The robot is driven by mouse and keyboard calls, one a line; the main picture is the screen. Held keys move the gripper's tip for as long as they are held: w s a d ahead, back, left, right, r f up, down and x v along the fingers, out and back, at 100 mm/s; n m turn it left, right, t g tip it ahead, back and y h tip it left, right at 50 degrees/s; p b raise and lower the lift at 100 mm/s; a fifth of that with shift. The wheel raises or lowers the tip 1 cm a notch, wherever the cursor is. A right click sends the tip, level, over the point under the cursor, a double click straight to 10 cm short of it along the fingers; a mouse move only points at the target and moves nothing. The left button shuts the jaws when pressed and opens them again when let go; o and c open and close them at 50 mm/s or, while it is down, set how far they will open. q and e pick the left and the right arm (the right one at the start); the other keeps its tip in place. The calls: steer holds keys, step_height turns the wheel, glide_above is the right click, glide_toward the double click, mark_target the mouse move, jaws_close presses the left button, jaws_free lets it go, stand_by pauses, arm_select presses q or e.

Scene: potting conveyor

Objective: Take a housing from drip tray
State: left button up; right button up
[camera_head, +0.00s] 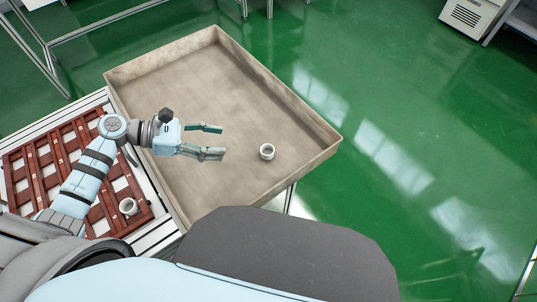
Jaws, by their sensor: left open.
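One small white ring-shaped housing (267,152) stands in the drip tray (292,105), toward its near right part. The drip tray is a large, shallow, grey-brown box with low walls. My left gripper (215,141) is over the tray, to the left of the housing, with its two fingers apart and pointing right toward it. Nothing is between the fingers, and the gripper is clear of the housing. My right gripper does not show. A second white housing (128,206) sits on the red-brown rack at the left, close to my left arm.
The red-brown slotted rack (45,160) lies left of the tray, partly behind my left arm. The rest of the tray floor is bare. Green floor (400,110) is open to the right. A white cabinet (467,20) stands at the far right, and metal frame legs show at the back.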

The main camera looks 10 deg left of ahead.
mark_target(273, 150)
arm_select(q)
step_height(273, 150, down, 3)
steer(key=shift+w+r+b, duration=0.15)
steer(key=shift+r+b, duration=0.05)
steer(key=shift+b, duration=0.55)
steer(key=shift+w+d+f, duration=0.1)
steer(key=shift+d+f, duration=0.05)
steer(key=shift+d, duration=0.05)
steer(key=x, duration=1.4)
steer(key=shift+w+a+p, duration=0.1)
steer(key=shift+w+p, duration=0.15)
steer(key=shift+p, duration=0.1)
steer(key=c, duration=0.9)
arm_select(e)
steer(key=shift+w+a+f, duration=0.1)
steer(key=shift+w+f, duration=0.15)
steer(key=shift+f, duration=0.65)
